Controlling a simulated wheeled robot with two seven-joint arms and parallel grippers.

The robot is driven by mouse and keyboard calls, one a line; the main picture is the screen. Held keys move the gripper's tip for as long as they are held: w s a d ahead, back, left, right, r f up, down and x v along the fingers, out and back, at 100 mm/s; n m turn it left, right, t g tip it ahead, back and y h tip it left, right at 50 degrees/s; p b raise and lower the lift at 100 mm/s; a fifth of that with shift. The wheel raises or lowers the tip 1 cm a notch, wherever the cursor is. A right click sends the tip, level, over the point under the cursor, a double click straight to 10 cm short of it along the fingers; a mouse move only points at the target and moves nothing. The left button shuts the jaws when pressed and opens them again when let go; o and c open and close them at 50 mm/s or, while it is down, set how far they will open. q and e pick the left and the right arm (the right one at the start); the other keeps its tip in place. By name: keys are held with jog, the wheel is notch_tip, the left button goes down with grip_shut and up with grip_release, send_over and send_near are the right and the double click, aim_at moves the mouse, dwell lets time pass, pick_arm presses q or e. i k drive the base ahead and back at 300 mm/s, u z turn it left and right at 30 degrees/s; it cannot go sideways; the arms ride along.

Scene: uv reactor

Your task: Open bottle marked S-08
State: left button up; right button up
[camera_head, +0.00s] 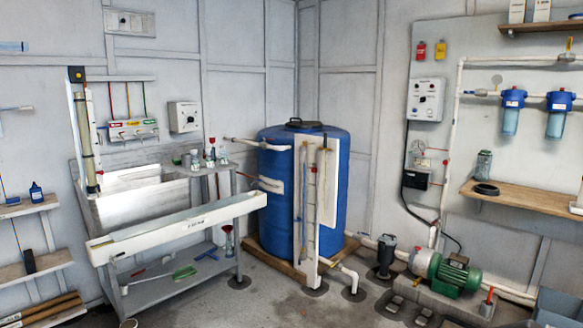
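Several small bottles stand together on the metal bench: a white-and-green one (195,160), one with a red top (212,150) and one at the right end of the group (223,156). The labels are too small to read, so I cannot tell which bottle is marked S-08. Neither of my grippers is in view.
A long white trough (185,224) juts along the front of the bench (225,208). A large blue tank (338,180) stands behind white pipes. Some grey floor in front is clear.

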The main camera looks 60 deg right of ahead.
aim_at(194, 159)
jog(key=z, duration=0.5)
jog(key=k, duration=0.8)
jog(key=z, duration=2.1)
jog(key=i, duration=3.25)
jog(key=u, duration=1.65)
jog(key=i, duration=0.6)
jog(key=u, duration=0.6)
